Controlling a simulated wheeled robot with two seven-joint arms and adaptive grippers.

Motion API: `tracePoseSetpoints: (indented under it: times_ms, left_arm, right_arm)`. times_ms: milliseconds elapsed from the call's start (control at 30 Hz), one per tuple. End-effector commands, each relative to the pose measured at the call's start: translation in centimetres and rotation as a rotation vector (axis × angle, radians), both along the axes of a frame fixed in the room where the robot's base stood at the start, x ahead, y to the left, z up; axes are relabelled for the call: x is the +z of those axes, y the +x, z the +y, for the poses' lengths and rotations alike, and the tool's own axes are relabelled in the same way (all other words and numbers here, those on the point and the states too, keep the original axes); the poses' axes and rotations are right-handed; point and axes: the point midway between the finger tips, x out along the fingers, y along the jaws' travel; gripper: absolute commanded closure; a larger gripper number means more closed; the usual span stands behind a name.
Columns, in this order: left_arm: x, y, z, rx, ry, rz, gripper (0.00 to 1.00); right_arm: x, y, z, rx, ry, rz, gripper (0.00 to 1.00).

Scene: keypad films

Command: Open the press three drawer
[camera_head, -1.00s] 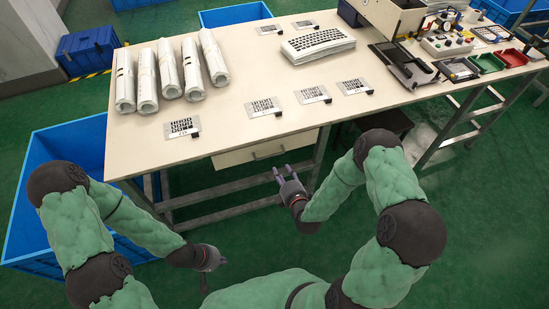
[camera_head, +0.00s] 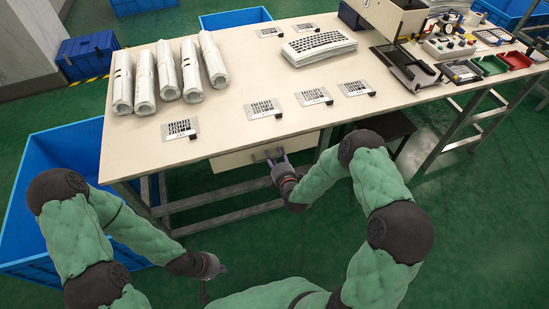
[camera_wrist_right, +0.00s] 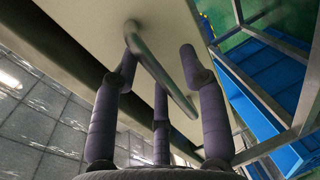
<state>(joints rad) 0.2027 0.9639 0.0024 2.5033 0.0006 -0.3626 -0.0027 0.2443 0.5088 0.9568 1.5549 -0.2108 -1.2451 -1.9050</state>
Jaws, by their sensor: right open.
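The drawer (camera_head: 232,160) has a pale front under the table's front edge and looks closed. Its bar handle, a grey metal bar (camera_wrist_right: 165,75), runs slantwise between the fingers in the right wrist view. My right gripper (camera_head: 279,158) is at the handle in the head view and partly covers it. In the wrist view my right gripper (camera_wrist_right: 160,62) is open, with purple padded fingers on both sides of the bar; I cannot tell whether they touch it. My left gripper (camera_head: 208,284) hangs low in front of the table, away from the drawer; its finger opening is unclear.
The table (camera_head: 230,100) carries several white rolls (camera_head: 168,75), several patterned plates (camera_head: 263,109) and a keyboard-like stack (camera_head: 318,46). A blue crate (camera_head: 68,150) stands at the left. Table legs and a low crossbar (camera_head: 225,190) lie below the drawer. Electronics crowd the far right.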

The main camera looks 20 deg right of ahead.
Motion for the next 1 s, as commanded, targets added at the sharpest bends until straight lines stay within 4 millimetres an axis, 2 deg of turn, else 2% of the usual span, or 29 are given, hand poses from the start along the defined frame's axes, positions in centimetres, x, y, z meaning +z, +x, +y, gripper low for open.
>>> tracePoseSetpoints:
  times_ms: [300, 400, 467, 767, 1000]
  left_arm:
    - [0.0, 0.0, 0.0, 0.000, 0.000, 0.000, 1.00]
    - [0.0, 0.0, 0.0, 0.000, 0.000, 0.000, 1.00]
    - [0.0, 0.0, 0.0, 0.000, 0.000, 0.000, 1.00]
    - [0.0, 0.0, 0.0, 0.000, 0.000, 0.000, 1.00]
    - [0.1, 0.0, 0.0, 0.000, 0.000, 0.000, 1.00]
  right_arm:
    - [0.0, 0.3, 0.0, -0.001, 0.000, -0.001, 0.57]
    - [0.0, 0.3, 0.0, -0.001, 0.000, -0.001, 0.85]
    - [0.0, 0.2, 0.0, 0.000, 0.000, -0.001, 1.00]
    - [0.0, 0.1, 0.0, 0.000, 0.000, 0.001, 1.00]
    - [-0.1, -1.7, -0.1, -0.001, 0.001, 0.003, 1.00]
